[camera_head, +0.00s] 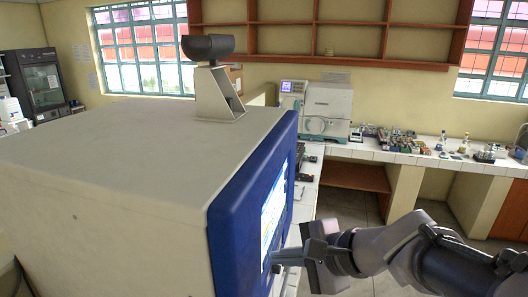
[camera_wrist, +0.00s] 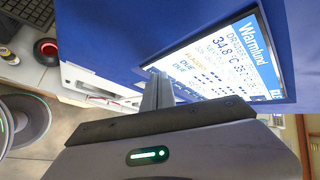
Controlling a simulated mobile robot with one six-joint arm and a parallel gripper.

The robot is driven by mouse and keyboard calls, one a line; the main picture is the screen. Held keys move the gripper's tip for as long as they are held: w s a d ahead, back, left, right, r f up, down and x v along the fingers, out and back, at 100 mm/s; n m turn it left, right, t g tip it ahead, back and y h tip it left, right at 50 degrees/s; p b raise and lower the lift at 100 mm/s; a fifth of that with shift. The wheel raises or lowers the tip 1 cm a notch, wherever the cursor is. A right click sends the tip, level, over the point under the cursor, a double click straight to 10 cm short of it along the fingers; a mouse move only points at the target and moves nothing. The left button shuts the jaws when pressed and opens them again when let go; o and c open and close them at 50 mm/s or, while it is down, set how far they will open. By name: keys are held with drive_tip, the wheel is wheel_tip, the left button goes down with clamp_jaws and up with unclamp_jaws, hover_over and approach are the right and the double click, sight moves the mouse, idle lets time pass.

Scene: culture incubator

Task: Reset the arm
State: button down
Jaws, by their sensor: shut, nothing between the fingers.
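The incubator is a large beige box (camera_head: 120,160) with a blue front panel (camera_head: 240,230). Its lit screen (camera_head: 273,215) faces right in the head view. In the wrist view the screen (camera_wrist: 225,62) shows "Warmlund" and a temperature of about 34.8 °C. My gripper (camera_head: 278,257) is shut and empty, with its fingers close to the blue panel near the lower part of the screen. In the wrist view the shut fingers (camera_wrist: 157,88) point at the panel beside the screen's edge. I cannot tell whether the tips touch it.
A tiled bench (camera_head: 400,155) runs along the back wall with a beige instrument (camera_head: 327,108) and several small lab items. A dark keyboard (camera_wrist: 28,10) lies at the upper left of the wrist view. Open floor (camera_head: 350,205) lies between the incubator and the bench.

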drive_tip(key=s+d+f+n+h+b, duration=0.1)
drive_tip(key=s+d+n+h, duration=0.2)
drive_tip(key=s+n, duration=0.3)
drive_tip(key=s+d+n+h, duration=0.3)
drive_tip(key=s+n, duration=0.1)
drive_tip(key=s, duration=0.4)
wheel_tip(320, 180, down, 27)
drive_tip(key=s+m+g+b, duration=0.1)
drive_tip(key=s+b, duration=0.1)
drive_tip(key=b, duration=2.1)
drive_tip(key=shift+a, duration=0.15)
drive_tip(key=shift+w, duration=0.1)
